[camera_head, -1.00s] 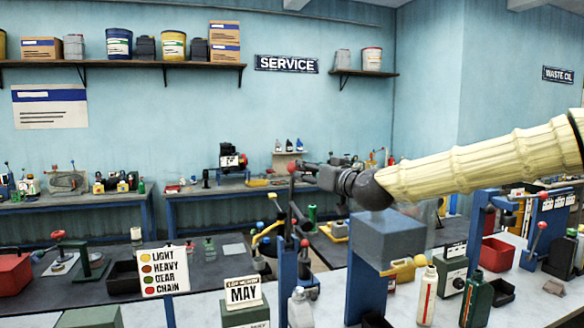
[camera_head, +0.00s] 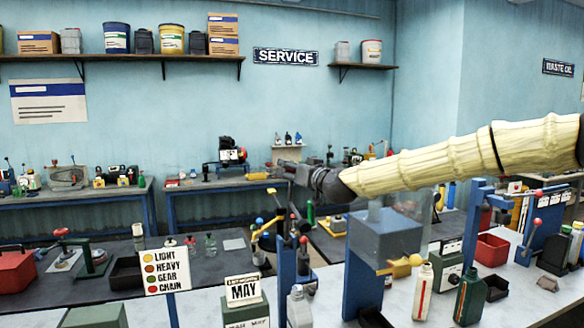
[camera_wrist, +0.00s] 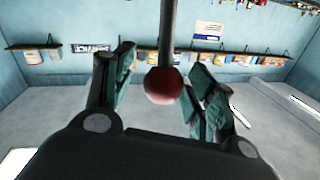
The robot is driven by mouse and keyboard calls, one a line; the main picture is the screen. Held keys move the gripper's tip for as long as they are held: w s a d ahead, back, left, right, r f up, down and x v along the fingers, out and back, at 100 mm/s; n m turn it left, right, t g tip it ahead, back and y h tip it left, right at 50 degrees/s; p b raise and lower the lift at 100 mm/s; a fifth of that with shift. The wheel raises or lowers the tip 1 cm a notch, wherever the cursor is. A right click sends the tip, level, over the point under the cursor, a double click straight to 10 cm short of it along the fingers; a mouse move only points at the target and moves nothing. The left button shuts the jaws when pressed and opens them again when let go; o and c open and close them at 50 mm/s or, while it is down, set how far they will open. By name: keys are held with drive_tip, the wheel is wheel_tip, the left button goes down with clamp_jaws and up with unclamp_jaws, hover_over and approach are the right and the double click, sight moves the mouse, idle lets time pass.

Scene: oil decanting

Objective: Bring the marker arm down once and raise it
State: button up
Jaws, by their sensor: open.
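My gripper (camera_head: 278,168) is above the blue post (camera_head: 287,270) at mid-bench. In the wrist view, which is upside down, its teal-padded fingers (camera_wrist: 163,90) are spread apart. In the head view, which ball this is cannot be told for sure; small red balls (camera_head: 303,240) cluster near the post. A MAY sign (camera_head: 242,291) stands left of the post.
A blue-grey block stand (camera_head: 385,235) stands close under my arm. White (camera_head: 424,290) and green (camera_head: 470,297) bottles stand to its right. A colour-coded sign (camera_head: 166,268) is at the left. The air above the bench left of the gripper looks clear.

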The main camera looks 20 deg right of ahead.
drive_tip(key=shift+s+a+r, duration=0.1)
drive_tip(key=shift+s+r, duration=0.05)
drive_tip(key=shift+r, duration=0.05)
drive_tip(key=shift+w+f, duration=0.15)
drive_tip(key=shift+w, duration=0.1)
drive_tip(key=shift+c, duration=0.3)
drive_tip(key=shift+s, duration=0.1)
clamp_jaws()
drive_tip(key=shift+s, duration=0.1)
